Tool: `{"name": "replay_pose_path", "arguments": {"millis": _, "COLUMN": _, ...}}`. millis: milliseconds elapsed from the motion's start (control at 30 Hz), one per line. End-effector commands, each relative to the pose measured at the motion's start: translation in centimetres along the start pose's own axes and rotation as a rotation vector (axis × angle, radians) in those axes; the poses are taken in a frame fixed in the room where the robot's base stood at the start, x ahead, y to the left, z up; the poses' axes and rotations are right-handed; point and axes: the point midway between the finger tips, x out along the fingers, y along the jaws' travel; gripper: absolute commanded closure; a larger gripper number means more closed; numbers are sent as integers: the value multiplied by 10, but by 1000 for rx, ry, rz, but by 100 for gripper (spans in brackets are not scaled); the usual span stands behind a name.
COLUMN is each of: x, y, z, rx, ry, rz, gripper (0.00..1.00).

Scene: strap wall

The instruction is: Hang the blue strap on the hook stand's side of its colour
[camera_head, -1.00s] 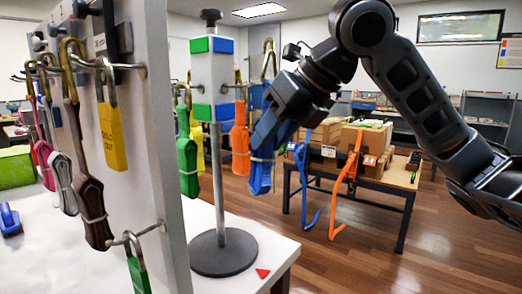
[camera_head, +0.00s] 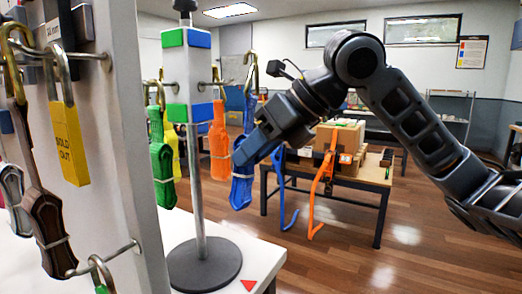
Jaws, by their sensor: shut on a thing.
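The blue strap (camera_head: 241,187) is a folded bundle with a brass hook (camera_head: 251,75) at its top. My gripper (camera_head: 246,150) is shut on it and holds it in the air, just right of the hook stand (camera_head: 198,145). The stand is a grey pole with a white block, a round dark base, and green and blue colour patches. A blue patch (camera_head: 202,112) faces right of the pole and a green patch (camera_head: 177,112) faces left. An orange strap (camera_head: 219,140) hangs beside the stand, and a green strap (camera_head: 160,160) hangs at its left. My fingertips are partly hidden by the gripper's body.
A grey wall panel (camera_head: 125,200) at left carries hooks with brown and grey straps and a yellow sold-out tag (camera_head: 68,143). A red triangle (camera_head: 249,285) lies on the white table. Behind, a wooden table (camera_head: 365,177) holds boxes and an orange strap.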

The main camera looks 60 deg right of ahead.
Motion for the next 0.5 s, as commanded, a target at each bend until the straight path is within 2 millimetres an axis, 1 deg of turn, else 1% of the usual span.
{"name": "replay_pose_path", "arguments": {"millis": 500, "x": 21, "y": 0, "z": 20, "rx": 1, "ry": 0, "rz": 1, "gripper": 100}}
